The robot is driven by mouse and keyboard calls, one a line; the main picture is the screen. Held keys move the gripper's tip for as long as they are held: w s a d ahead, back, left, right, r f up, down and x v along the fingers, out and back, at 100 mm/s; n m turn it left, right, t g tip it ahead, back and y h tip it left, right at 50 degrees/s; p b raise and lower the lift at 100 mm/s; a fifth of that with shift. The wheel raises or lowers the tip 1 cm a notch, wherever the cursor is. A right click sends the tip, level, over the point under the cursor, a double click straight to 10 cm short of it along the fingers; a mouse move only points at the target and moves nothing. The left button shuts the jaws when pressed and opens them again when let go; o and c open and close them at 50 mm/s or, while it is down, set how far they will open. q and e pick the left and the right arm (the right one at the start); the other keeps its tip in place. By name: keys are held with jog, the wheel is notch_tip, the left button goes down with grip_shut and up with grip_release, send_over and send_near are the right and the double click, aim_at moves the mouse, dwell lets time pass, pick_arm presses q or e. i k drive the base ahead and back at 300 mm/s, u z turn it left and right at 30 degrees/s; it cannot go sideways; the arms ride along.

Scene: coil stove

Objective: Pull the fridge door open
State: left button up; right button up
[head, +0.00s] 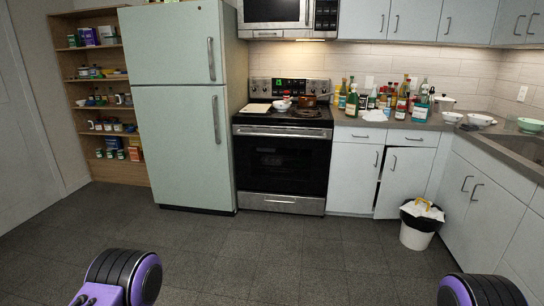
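The fridge (168,125) is pale green and stands upright at the left of the kitchen. It has an upper door (165,45) and a taller lower door (175,145), and both look closed. The upper handle (211,59) and the lower handle (216,119) are vertical metal bars along the right edges of the doors. Parts of my two arms, purple and black, show at the bottom left and bottom right, well short of the fridge. Neither of my grippers can be seen.
A stove (282,165) stands right of the fridge, with bowls and a pot on top. A wooden shelf (75,120) with groceries stands left of it. A white trash bin (415,236) sits on the floor at right. The dark tiled floor (250,255) before the fridge is clear.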

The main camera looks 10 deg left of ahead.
aim_at(184, 130)
jog(key=u, duration=0.3)
jog(key=i, duration=2.6)
